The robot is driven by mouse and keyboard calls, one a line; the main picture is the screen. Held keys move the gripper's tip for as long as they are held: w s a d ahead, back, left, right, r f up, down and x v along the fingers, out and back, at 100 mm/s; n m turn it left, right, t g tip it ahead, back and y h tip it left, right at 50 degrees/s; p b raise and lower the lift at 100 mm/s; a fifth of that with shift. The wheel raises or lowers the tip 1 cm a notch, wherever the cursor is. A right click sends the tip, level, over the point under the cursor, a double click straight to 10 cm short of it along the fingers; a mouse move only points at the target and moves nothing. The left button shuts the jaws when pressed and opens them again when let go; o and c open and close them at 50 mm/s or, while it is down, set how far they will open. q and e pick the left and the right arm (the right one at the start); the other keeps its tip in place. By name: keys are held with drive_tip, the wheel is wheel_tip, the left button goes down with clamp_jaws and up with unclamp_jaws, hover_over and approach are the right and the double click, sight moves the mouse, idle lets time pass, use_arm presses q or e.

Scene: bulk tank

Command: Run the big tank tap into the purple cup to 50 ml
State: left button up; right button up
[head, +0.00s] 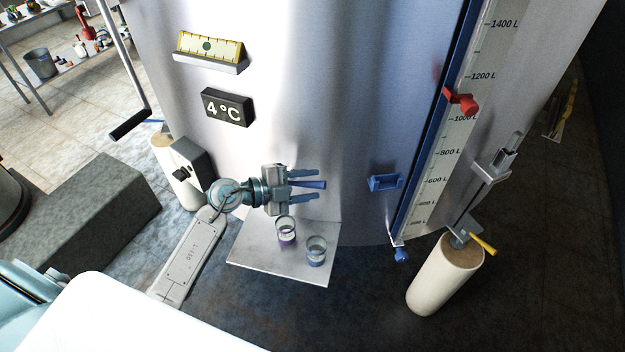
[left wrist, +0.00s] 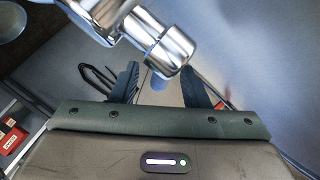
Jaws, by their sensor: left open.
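The big tank (head: 330,100) fills the middle of the head view. A small purple-marked clear cup (head: 286,238) stands upright on the metal shelf (head: 262,260) below my left gripper (head: 318,185). The gripper points right along the tank front, its two fingers open. A blue lever (head: 310,184) shows between the fingers; whether they touch it I cannot tell. In the left wrist view, the chrome tap (left wrist: 160,45) crosses in front of the open fingers (left wrist: 160,88). The tap body is mostly hidden in the head view. Any liquid in the cup is too small to tell.
A blue-marked clear cup (head: 316,254) stands on the shelf, right of the purple one. A blue bracket (head: 385,182) and a level scale with a red pointer (head: 462,101) are at right. A pale post (head: 445,275) stands on the floor. A 4°C display (head: 228,107) is above.

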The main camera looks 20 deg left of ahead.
use_arm(q)
drive_tip(key=shift+w+d+f, duration=0.15)
drive_tip(key=shift+w+d, duration=0.3)
drive_tip(key=shift+d, duration=0.05)
drive_tip(key=shift+c, duration=0.2)
